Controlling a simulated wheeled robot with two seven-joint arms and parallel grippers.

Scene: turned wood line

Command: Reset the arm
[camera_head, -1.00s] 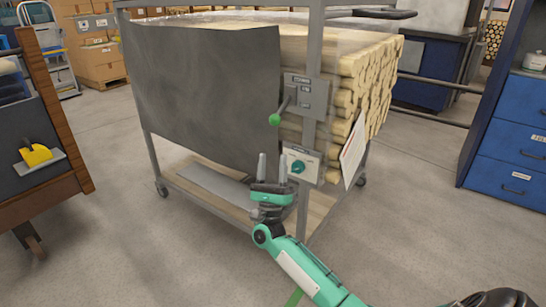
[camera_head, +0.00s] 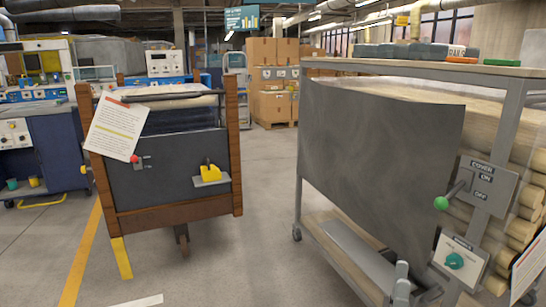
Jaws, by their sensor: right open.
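My right gripper (camera_head: 404,283) shows only in part at the bottom edge of the head view, right of centre. It is open and I see nothing held in it. It is in front of the lower part of the grey metal cart (camera_head: 298,200), below the cover switch panel (camera_head: 486,186) with its green-knobbed lever (camera_head: 441,203). A teal dial (camera_head: 454,261) on a white plate is to the right of the gripper. The rest of my right arm is out of the picture. My left gripper is not in view.
A wooden-framed cart (camera_head: 238,160) with a yellow-handled part (camera_head: 210,172) and a paper sheet (camera_head: 118,127) stands at the left. Cardboard boxes (camera_head: 273,105) are stacked behind. Bare floor (camera_head: 255,225) lies between the carts.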

